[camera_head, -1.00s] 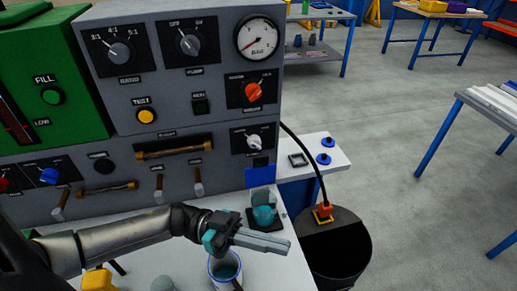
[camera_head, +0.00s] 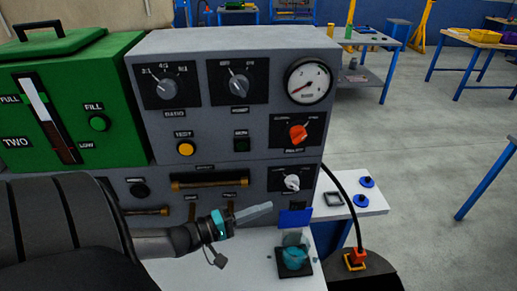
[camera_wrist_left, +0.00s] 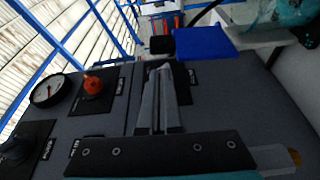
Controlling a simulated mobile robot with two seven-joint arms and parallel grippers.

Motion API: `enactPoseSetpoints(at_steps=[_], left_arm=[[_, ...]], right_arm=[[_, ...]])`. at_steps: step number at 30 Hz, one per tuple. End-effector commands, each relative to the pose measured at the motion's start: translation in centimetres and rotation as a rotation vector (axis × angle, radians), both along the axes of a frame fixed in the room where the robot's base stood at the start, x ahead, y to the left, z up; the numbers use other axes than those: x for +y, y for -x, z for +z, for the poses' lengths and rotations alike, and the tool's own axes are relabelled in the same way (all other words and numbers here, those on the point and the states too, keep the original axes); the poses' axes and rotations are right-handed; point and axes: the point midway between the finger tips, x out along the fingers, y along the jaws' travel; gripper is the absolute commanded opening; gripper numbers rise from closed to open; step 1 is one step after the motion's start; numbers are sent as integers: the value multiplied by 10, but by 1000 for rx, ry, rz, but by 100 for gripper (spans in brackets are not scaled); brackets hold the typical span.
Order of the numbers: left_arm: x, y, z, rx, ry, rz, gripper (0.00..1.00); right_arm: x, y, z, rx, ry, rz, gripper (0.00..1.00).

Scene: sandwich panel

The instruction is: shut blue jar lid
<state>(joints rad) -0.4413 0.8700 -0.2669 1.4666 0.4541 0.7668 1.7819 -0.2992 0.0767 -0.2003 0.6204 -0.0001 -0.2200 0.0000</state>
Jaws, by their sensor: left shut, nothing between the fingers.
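The blue lid (camera_head: 296,218) stands raised at the back of a clear jar with teal contents (camera_head: 293,257). The jar is on a dark square base at the right end of the white bench. The lid also shows in the left wrist view (camera_wrist_left: 203,43), to the right of and beyond my fingertips. My left gripper (camera_head: 265,209) is shut and empty, left of the lid and close to the panel face, with a gap between them. Its closed fingers also show in the left wrist view (camera_wrist_left: 163,75). My right gripper is not in view.
The grey panel (camera_head: 232,130) with knobs, gauge (camera_head: 309,82) and brass handle bars rises behind the bench. A white side table (camera_head: 340,211) holds blue rings (camera_head: 367,182) and a grey frame (camera_head: 333,199). A black drum with a hose stands at the lower right.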

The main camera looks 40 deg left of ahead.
Motion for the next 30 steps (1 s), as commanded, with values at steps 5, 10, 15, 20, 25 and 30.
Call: enactPoseSetpoints(at_steps=[5,10,15,20,25,30], left_arm=[[-11,-29,1,-4,1,0,0],[-19,-49,1,-4,-2,-1,0],[-24,-60,1,-1,-1,-2,0],[-25,-62,1,0,-1,-2,0],[-25,-62,1,-1,-2,-2,0],[-25,-62,1,-4,-5,-2,0]], right_arm=[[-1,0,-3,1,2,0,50],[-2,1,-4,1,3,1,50],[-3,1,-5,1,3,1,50],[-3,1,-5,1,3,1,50],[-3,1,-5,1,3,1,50],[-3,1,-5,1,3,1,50]])
